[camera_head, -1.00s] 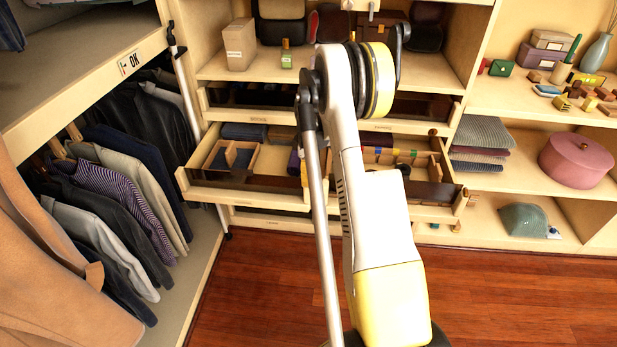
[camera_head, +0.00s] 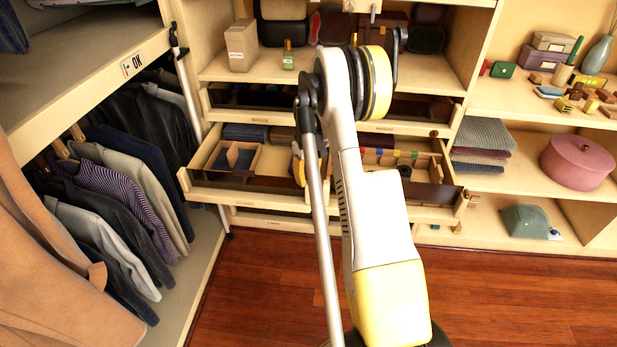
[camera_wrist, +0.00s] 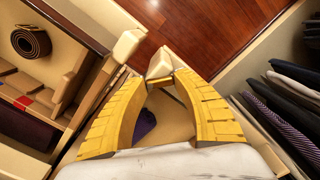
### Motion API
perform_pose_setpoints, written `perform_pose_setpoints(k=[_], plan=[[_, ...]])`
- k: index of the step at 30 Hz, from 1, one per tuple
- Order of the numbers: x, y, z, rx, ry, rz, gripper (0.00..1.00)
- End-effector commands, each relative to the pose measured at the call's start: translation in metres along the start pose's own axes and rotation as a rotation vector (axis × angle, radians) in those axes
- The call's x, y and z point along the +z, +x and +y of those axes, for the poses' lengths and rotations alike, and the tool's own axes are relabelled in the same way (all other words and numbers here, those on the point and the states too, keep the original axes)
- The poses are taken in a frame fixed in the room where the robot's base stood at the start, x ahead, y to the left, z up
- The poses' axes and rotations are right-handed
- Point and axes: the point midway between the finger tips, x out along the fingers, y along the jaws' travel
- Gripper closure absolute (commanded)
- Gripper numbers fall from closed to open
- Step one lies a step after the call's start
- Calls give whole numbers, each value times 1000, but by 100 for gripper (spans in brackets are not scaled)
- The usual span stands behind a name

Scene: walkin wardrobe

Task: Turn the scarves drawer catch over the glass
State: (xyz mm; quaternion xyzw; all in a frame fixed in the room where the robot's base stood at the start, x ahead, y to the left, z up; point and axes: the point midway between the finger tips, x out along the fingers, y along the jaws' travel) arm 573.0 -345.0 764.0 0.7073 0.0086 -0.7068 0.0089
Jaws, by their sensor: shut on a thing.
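The open drawer (camera_head: 250,194) with a dark glass front stands out below the shelves in the head view. My gripper (camera_head: 299,168) is at its front edge near the middle, mostly hidden by my arm. A small brass-coloured piece, seemingly the catch (camera_wrist: 160,82), sits between the tips beside a pale block-like edge. Its turn relative to the glass cannot be made out. A purple scarf (camera_wrist: 145,124) shows between the fingers, inside the drawer.
A coiled belt (camera_wrist: 31,41) lies in the drawer section at left in the wrist view. Hanging clothes (camera_head: 110,205) stand left of the drawer. A pink round box (camera_head: 577,161) and folded textiles (camera_head: 482,140) sit on shelves at right. The wooden floor (camera_head: 510,290) in front is clear.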

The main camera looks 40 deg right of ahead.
Motion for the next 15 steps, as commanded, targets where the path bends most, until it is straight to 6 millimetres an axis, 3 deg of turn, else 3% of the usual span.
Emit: perform_pose_setpoints(k=[15], plan=[[-6, 1, 1, -1, 486, -2, 94]])
